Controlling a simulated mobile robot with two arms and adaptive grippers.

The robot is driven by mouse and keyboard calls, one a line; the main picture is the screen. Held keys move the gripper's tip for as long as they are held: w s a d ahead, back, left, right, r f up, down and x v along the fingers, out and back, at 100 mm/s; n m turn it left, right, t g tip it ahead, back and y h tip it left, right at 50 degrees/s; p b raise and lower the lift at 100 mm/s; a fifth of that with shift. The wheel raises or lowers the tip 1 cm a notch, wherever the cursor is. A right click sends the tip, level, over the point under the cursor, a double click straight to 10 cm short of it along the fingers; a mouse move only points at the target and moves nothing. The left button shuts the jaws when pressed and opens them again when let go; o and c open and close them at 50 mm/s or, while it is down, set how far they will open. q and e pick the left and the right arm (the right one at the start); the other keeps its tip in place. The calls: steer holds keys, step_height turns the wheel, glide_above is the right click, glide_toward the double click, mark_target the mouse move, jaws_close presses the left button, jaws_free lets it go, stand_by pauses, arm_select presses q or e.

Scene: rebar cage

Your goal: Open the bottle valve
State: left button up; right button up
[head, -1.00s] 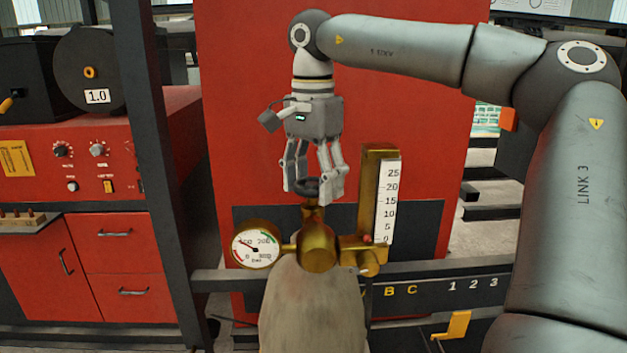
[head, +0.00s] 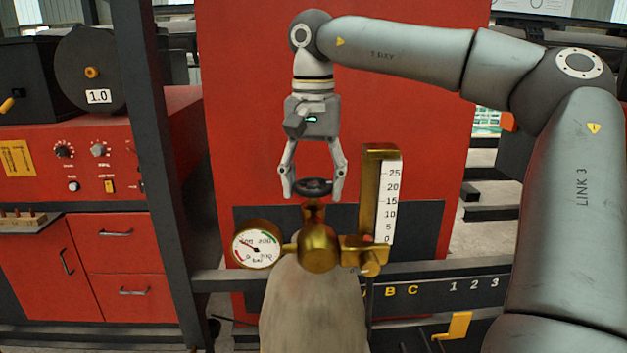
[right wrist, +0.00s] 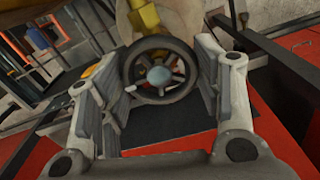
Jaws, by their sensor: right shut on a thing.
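The bottle valve's dark spoked handwheel (head: 313,187) sits on top of the brass regulator body (head: 318,248), above the grey gas bottle (head: 312,310). My right gripper (head: 313,190) points down from above, its two fingers on opposite sides of the handwheel and shut on it. In the right wrist view the handwheel (right wrist: 159,70) with its pale hub lies between the fingers. A round pressure gauge (head: 256,245) is on the left of the regulator and an upright flow scale (head: 387,200) on the right. My left gripper is not in view.
A red cabinet (head: 420,90) stands behind the bottle. A dark upright post (head: 160,160) is to the left, near a red machine (head: 60,170) with knobs. A dark rail (head: 440,270) with letters and numbers runs behind the bottle at right, with a yellow bracket (head: 453,327) below.

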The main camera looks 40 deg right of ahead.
mark_target(313, 183)
stand_by(0.4)
steer(key=o, duration=1)
steer(key=shift+o, duration=0.2)
step_height(313, 183, up, 12)
stand_by(0.5)
